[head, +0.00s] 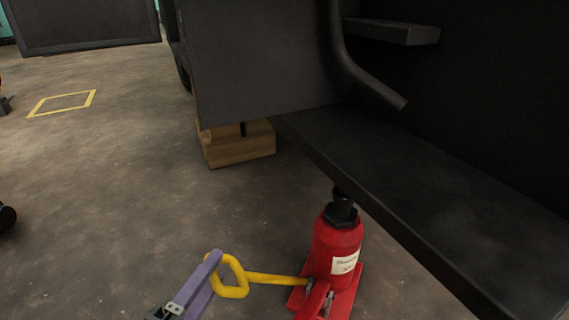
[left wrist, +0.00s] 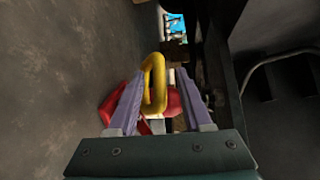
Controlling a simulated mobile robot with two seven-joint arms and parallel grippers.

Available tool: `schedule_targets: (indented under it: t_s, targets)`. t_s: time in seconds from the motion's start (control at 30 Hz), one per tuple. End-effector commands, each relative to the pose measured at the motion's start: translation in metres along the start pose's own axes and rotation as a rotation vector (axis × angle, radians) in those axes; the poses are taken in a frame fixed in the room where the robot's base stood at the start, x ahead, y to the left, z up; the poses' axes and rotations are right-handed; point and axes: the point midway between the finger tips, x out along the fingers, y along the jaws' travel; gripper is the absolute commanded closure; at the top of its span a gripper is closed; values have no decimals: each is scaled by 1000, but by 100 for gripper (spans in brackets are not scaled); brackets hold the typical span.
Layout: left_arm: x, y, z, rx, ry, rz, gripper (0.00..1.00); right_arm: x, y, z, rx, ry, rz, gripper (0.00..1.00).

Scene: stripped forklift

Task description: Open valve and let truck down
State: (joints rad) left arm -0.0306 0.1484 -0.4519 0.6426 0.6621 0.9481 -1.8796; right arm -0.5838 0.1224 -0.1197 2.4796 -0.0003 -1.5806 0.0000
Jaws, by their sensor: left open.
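A red bottle jack (head: 335,250) with a white label stands on the floor, its black top under the edge of the dark truck body (head: 420,190). A yellow valve handle (head: 270,279) sticks out from the jack's base to the left and ends in a loop. My left gripper (head: 214,262) is at that loop. In the left wrist view the purple fingers (left wrist: 158,82) are apart, with the yellow loop (left wrist: 155,75) between them. Whether a finger touches the loop, I cannot tell. The red jack (left wrist: 172,104) is partly hidden behind the fingers. My right gripper is not in view.
A wooden block (head: 238,148) sits on the floor under the truck, behind the jack. A bent dark bar (head: 365,80) hangs above the step. A yellow floor marking (head: 62,103) lies far left. The floor left of the jack is mostly clear.

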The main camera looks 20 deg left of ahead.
Motion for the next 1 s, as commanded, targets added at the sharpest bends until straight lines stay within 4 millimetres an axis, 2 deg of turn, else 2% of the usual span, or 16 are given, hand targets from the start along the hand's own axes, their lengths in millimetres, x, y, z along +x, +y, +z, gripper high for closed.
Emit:
schedule_targets:
  t_s: [0.1, 0.4, 0.83, 1.0]
  targets:
    - [10, 1, 0, 1, 0, -1, 50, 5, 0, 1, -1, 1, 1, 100]
    - [12, 0, 0, 1, 1, 1, 50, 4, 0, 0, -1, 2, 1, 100]
    - [12, -1, 0, 1, 0, -1, 99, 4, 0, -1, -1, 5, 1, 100]
    - [12, 0, 0, 1, 0, 0, 100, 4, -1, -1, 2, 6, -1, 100]
